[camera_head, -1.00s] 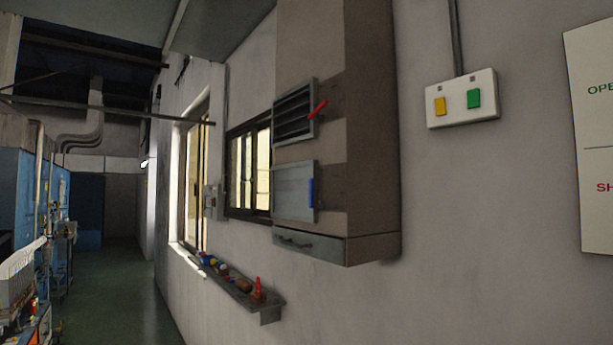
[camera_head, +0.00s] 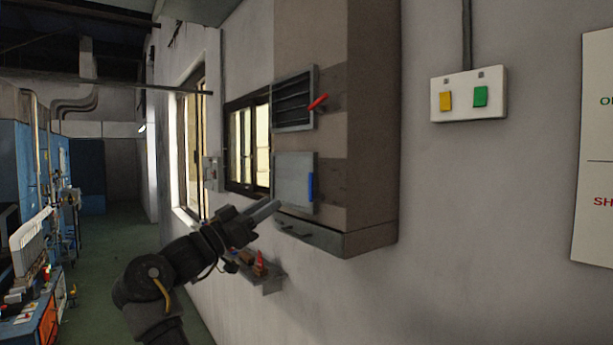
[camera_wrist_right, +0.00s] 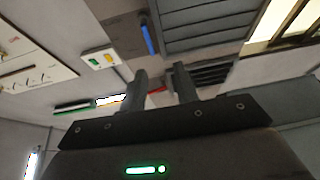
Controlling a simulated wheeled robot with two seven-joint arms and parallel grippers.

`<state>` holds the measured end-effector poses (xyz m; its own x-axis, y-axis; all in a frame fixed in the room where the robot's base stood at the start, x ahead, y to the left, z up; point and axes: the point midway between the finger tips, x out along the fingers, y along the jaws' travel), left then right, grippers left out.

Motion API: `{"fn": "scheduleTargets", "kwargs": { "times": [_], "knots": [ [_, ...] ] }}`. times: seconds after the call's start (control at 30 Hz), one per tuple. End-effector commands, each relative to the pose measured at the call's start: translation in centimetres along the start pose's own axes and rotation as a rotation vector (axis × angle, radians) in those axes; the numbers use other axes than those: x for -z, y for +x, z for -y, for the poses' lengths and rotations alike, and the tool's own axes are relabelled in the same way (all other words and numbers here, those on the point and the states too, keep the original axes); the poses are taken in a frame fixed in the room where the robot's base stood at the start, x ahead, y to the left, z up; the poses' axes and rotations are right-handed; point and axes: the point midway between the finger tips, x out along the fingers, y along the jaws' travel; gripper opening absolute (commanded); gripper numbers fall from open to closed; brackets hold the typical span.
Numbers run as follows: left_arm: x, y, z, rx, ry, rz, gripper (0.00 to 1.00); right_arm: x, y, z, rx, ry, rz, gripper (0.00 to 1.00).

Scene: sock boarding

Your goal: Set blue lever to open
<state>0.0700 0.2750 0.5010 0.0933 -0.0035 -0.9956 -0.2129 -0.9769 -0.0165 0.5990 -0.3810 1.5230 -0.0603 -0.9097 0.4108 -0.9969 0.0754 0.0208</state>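The blue lever (camera_head: 310,187) stands upright at the right edge of the lower grey panel (camera_head: 291,180) on the brown wall cabinet. It also shows in the right wrist view (camera_wrist_right: 149,39), beyond the fingers. My right gripper (camera_head: 265,210) is left of and below the blue lever in the head view, near the panel's lower left corner. It does not appear to touch the lever. In the right wrist view its two fingers (camera_wrist_right: 160,85) stand apart with nothing held between them. My left gripper is not in view.
A red lever (camera_head: 318,102) slants up to the right beside the upper louvred vent (camera_head: 293,97). A drawer (camera_head: 310,235) is at the cabinet's bottom. A shelf (camera_head: 272,284) with small items is below. A switch box (camera_head: 468,95) and partly cut-off sign (camera_head: 597,150) are on the right wall.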

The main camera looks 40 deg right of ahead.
Motion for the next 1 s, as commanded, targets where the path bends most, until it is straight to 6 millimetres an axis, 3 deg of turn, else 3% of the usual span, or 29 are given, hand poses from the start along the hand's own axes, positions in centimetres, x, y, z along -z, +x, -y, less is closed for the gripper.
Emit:
{"fn": "scheduleTargets", "kwargs": {
  "times": [0.1, 0.37, 0.8, 1.0],
  "knots": [
    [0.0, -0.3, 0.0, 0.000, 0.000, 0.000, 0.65, 1.3, 0.8, -1.4, -0.036, 0.005, 0.029, 0.31],
    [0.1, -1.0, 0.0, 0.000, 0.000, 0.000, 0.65, 1.6, 1.8, -1.7, -0.045, 0.005, 0.032, 0.31],
    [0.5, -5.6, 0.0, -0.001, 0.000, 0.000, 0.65, 1.6, 9.4, -2.0, -0.044, 0.004, 0.030, 0.31],
    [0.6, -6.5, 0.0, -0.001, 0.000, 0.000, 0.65, 1.3, 11.3, -2.0, -0.042, 0.005, 0.031, 0.31]
  ]
}}
